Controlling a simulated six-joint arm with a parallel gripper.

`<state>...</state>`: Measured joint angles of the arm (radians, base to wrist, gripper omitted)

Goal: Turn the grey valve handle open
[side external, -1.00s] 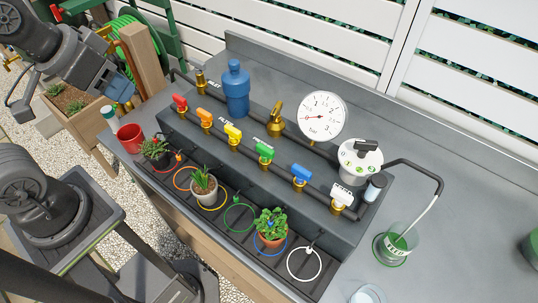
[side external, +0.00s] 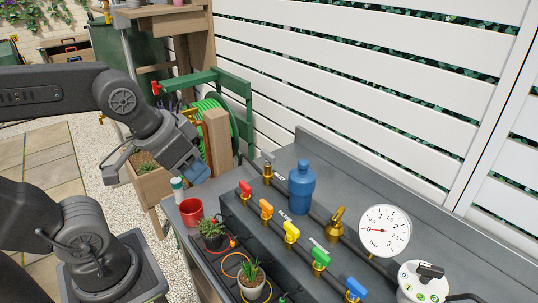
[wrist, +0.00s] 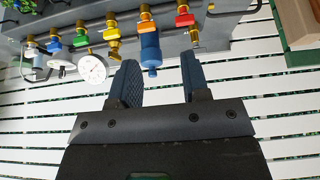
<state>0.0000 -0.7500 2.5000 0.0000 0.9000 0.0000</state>
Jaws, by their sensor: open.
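My gripper (side external: 187,166) hangs left of the bench's valve row, above and behind the red cup. In the wrist view its two blue-grey fingers (wrist: 160,68) are apart with nothing held between them. A brass inlet fitting (side external: 268,174) stands on the pipe at the left end of the bench, apart from my gripper. A small greyish piece is on its top; I cannot tell surely whether it is the grey valve handle or which way it points. In the wrist view a small brass fitting (wrist: 195,40) shows beyond the right finger.
Red (side external: 245,188), orange (side external: 266,209), yellow (side external: 291,232), green (side external: 320,254) and blue (side external: 355,289) handles line the manifold. A blue bottle (side external: 301,189) stands behind them. A red cup (side external: 191,211), gauge (side external: 384,232), wooden post (side external: 217,143) and green hose reel (side external: 212,118) are near.

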